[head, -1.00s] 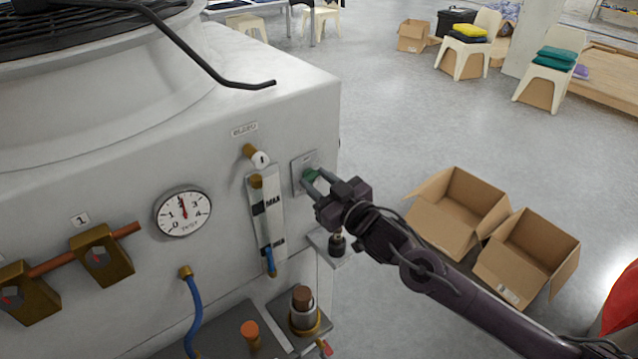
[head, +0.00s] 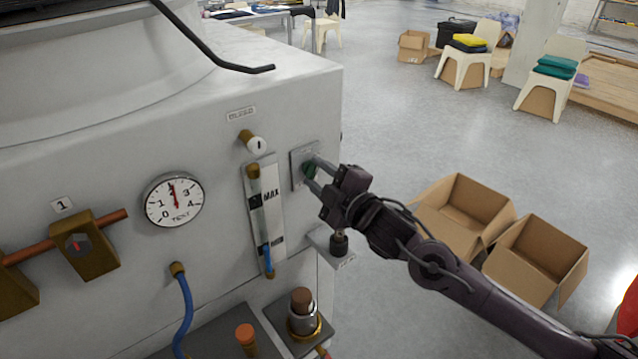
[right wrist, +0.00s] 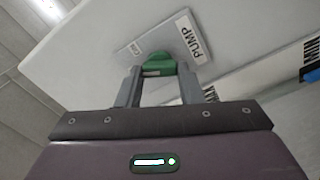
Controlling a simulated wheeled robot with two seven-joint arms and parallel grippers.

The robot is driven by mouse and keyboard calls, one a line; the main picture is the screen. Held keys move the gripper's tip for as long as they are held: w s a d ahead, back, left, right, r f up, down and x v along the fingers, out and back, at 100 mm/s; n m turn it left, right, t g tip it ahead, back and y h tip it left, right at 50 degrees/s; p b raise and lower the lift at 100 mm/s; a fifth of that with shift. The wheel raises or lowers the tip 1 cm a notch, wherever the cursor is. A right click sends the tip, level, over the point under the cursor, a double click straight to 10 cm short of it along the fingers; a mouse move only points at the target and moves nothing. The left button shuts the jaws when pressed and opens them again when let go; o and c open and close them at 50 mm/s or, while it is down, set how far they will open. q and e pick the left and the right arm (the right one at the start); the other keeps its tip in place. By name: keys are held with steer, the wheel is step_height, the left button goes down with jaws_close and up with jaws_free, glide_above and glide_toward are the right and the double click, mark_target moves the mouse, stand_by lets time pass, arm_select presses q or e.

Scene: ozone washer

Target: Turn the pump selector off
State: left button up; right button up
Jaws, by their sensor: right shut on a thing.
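The pump selector is a green knob (head: 309,169) on a grey plate (head: 298,155) at the right end of the washer's front panel. In the right wrist view the green knob (right wrist: 159,65) sits on the plate, with a "PUMP" label (right wrist: 193,37) beside it. My right gripper (head: 313,174) is shut on the knob. Its two grey fingers (right wrist: 160,82) stand on either side of the knob in the right wrist view. The fingers hide part of the knob in the head view. My left gripper is not in view.
A round gauge (head: 174,200), a level tube marked MAX (head: 264,215) and a bleed valve (head: 254,143) are on the panel left of the selector. A small black-topped fitting (head: 339,244) stands below my gripper. Open cardboard boxes (head: 466,207) lie on the floor at right.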

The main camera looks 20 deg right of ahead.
steer(key=n+b, duration=0.4)
steer(key=n, duration=0.1)
steer(key=shift+f, duration=0.15)
stand_by(0.3)
steer(key=o, duration=1)
steer(key=shift+c, duration=0.2)
steer(key=shift+s, duration=0.1)
steer(key=b+v, duration=0.2)
steer(key=v, duration=0.5)
steer(key=shift+s+b, duration=0.3)
steer(key=shift+d, duration=0.1)
